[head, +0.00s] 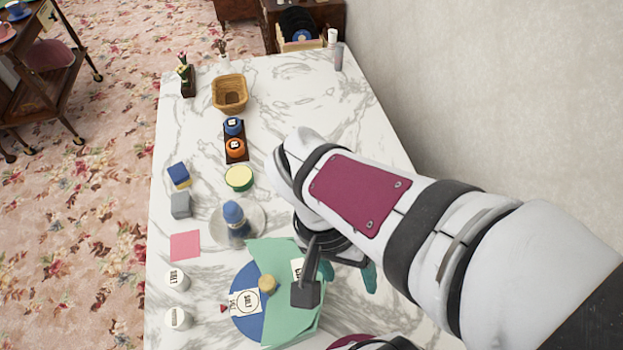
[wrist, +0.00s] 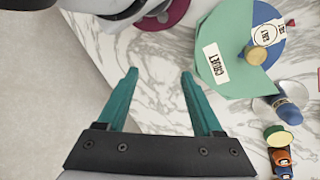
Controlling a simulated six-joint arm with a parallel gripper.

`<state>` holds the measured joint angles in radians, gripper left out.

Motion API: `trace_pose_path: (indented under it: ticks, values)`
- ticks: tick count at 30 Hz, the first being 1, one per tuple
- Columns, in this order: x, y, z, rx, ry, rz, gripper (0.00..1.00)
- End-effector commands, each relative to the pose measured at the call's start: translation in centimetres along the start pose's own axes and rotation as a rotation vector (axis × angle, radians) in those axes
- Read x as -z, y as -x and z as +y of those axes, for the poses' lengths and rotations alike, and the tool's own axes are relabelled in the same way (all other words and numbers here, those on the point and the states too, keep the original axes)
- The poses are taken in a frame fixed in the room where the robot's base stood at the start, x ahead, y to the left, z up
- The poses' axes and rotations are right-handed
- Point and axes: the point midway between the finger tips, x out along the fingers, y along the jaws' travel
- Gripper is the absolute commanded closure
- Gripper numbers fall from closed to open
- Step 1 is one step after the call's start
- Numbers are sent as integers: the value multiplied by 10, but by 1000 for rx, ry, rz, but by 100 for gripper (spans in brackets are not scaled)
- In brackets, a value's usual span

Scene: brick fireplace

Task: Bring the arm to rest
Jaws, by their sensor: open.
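My gripper (head: 347,276) is open and empty above the right side of the marble table (head: 300,105). In the wrist view its two teal fingers (wrist: 158,85) are spread apart, with only bare marble between them. A green folded sheet (head: 265,252) lies left of my gripper over part of a blue round mat (head: 242,324). In the wrist view the green sheet (wrist: 225,40) carries a label reading "CRUET". My arm hides part of the table's right side.
Left of the mat are white salt pots (head: 176,281) and a pink square (head: 185,245). Farther back are a green-rimmed pot (head: 239,178), orange and blue jars and a basket (head: 230,93). A wall borders the right.

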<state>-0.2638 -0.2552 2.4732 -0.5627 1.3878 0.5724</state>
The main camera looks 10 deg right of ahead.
Motion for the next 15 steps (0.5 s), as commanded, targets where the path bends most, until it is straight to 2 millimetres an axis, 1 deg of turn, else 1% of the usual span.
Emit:
trace_pose_path:
  ticks: [1,3,6,15]
  values:
    - [-11,6,2,125,21,-42,32]
    - [-24,14,-2,275,81,-63,32]
    - [-31,22,-8,389,133,-52,32]
    - [-32,24,-10,411,151,-48,32]
